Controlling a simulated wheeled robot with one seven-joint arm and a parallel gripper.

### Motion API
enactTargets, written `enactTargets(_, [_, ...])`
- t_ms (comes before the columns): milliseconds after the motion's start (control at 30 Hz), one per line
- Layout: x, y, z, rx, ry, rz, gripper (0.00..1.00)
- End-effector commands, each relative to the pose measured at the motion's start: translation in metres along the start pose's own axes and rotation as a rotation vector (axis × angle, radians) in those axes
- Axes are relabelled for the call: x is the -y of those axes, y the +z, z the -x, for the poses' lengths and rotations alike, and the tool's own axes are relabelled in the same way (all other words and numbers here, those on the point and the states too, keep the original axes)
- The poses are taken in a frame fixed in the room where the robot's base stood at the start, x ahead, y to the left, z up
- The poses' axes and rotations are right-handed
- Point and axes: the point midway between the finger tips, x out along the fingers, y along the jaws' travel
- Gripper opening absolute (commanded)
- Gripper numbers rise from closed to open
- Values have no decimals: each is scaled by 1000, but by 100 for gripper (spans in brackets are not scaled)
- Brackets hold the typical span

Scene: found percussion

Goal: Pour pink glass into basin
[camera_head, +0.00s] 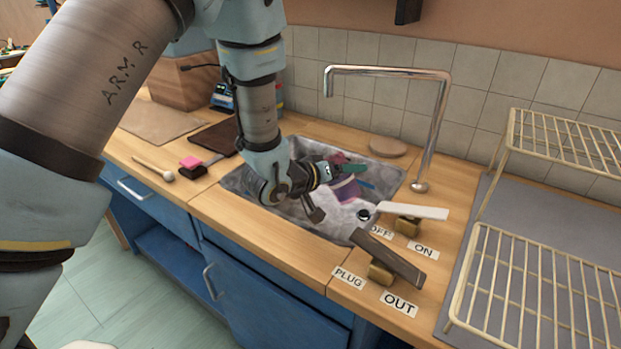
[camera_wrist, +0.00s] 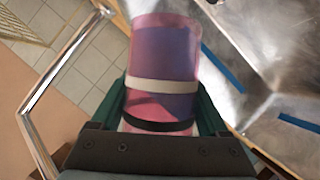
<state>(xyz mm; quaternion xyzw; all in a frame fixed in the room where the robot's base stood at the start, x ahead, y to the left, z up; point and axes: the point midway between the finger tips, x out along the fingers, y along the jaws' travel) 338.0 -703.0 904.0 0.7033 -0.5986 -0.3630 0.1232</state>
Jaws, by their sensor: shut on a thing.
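The pink glass (camera_head: 345,188) is held in my gripper (camera_head: 348,170) over the metal basin (camera_head: 240,180) of the sink. In the wrist view the glass (camera_wrist: 163,65) is translucent pink and purple, with a white band and a black band. The green fingers of my gripper (camera_wrist: 162,105) close on its two sides. The basin (camera_wrist: 265,65) shows to the right of the glass there, with blue strips on its metal. My arm hides part of the basin in the head view. I cannot tell what is in the glass or its exact tilt.
A chrome tap (camera_head: 440,115) arches over the basin's back right. A white lever (camera_head: 413,210) and a dark lever (camera_head: 388,258) stand at its right front, by labels. A wire rack (camera_head: 535,285) is at right. A beater (camera_head: 155,171) lies on the left counter.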

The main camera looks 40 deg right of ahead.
Motion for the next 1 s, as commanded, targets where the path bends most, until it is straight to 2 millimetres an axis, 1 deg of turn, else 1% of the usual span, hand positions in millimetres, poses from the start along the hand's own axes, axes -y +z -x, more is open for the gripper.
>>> enactTargets(1000, [5,2,-2,17,51,127,0])
